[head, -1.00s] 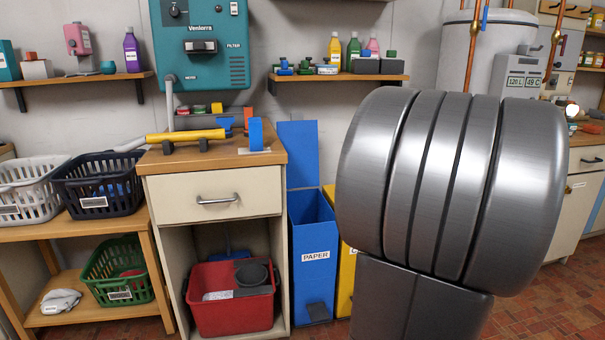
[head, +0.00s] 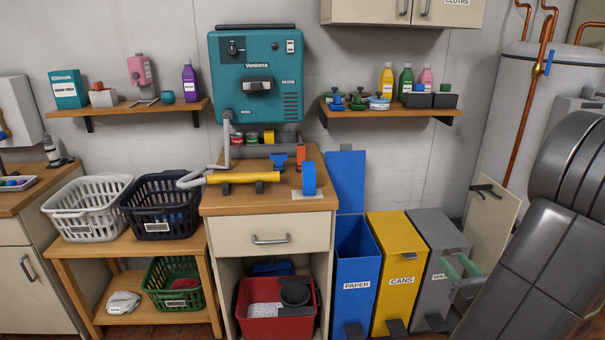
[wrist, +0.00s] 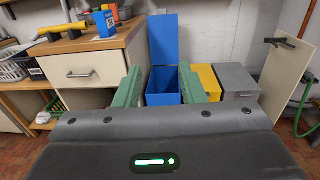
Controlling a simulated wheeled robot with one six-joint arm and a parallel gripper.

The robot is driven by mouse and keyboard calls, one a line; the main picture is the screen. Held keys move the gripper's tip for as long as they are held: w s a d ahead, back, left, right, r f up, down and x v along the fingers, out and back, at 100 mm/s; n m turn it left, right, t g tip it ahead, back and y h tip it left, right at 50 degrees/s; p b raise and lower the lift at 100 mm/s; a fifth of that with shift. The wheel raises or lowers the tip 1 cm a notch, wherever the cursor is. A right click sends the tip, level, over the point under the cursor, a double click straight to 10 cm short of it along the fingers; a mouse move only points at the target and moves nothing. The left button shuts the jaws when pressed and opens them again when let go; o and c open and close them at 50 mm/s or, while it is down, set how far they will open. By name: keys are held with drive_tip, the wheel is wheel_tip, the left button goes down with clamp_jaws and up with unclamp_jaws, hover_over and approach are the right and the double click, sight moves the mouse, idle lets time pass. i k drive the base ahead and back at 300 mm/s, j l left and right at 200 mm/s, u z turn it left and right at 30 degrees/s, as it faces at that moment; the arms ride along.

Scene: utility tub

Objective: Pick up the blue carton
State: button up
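The blue carton (head: 309,179) stands upright on the wooden top of the drawer cabinet (head: 268,204), near its right front edge, with a white patch at its foot. In the wrist view the carton (wrist: 105,24) is at the upper left and shows a white label. My gripper (head: 460,277) has green fingers and is at the lower right, in front of the grey bin and well away from the carton. In the wrist view my gripper (wrist: 159,86) has its fingers wide apart, with nothing held between them.
A yellow tube tool (head: 243,177) with a grey hose lies left of the carton, and small blue and orange tools stand behind it. A teal wall unit (head: 256,105) hangs above. The blue paper bin (head: 357,265) has its lid raised beside the cabinet. Yellow and grey bins stand farther right.

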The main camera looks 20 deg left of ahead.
sight(308, 168)
drive_tip(key=i+j, duration=0.15)
drive_tip(key=j, duration=0.35)
drive_tip(key=i+j+z, duration=0.1)
drive_tip(key=j, duration=0.35)
drive_tip(key=i+j, duration=0.1)
drive_tip(key=j, duration=0.4)
drive_tip(key=i+j, duration=0.15)
drive_tip(key=j, duration=0.35)
drive_tip(key=i+j+z, duration=0.1)
drive_tip(key=j, duration=0.4)
